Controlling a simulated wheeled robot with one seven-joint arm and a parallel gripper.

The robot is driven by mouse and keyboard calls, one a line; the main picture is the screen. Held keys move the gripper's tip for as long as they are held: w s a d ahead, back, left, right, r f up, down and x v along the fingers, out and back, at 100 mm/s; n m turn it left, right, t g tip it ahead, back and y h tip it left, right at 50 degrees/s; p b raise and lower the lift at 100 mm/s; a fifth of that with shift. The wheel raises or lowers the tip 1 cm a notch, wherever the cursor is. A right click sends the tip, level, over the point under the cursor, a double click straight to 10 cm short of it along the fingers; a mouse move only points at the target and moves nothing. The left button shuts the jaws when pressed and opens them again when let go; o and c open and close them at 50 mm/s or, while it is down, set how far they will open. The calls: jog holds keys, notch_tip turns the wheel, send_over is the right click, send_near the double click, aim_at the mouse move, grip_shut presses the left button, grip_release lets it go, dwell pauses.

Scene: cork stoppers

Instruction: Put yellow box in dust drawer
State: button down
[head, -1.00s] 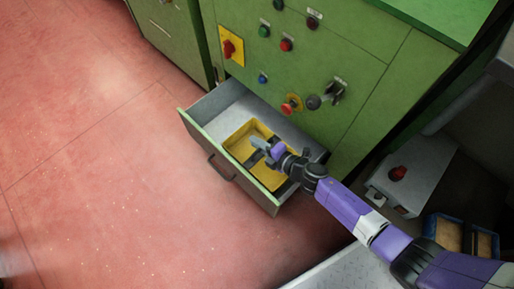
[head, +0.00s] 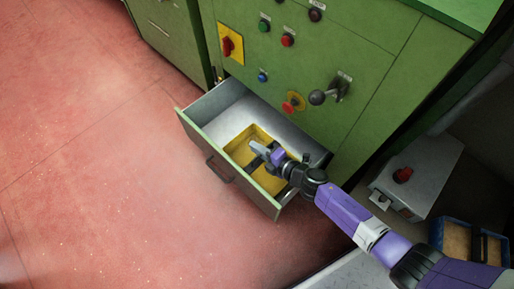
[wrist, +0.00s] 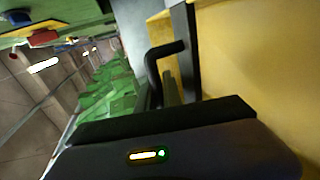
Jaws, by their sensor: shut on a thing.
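The yellow box (head: 238,151) is an open tray inside the open drawer (head: 222,104) of the green cabinet, in the head view. My gripper (head: 262,152) reaches down over the box and is shut on it. In the wrist view the yellow box (wrist: 258,55) fills the right side, close beside a dark gripper finger (wrist: 186,50). My wrist and fingers hide part of the box in the head view. I cannot tell whether the box rests on the drawer floor.
The green cabinet (head: 345,60) has buttons, a red switch on a yellow plate (head: 231,44) and a lever (head: 330,92) above the drawer. A grey box with a red button (head: 402,175) and a blue crate (head: 440,232) stand at right. The red floor at left is clear.

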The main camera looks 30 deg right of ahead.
jog(key=c, duration=1.5)
grip_release()
jog(key=shift+r, duration=0.15)
jog(key=r+p+v, duration=0.1)
jog(key=p+v, duration=0.4)
jog(key=v, duration=0.7)
jog(key=shift+s, duration=0.1)
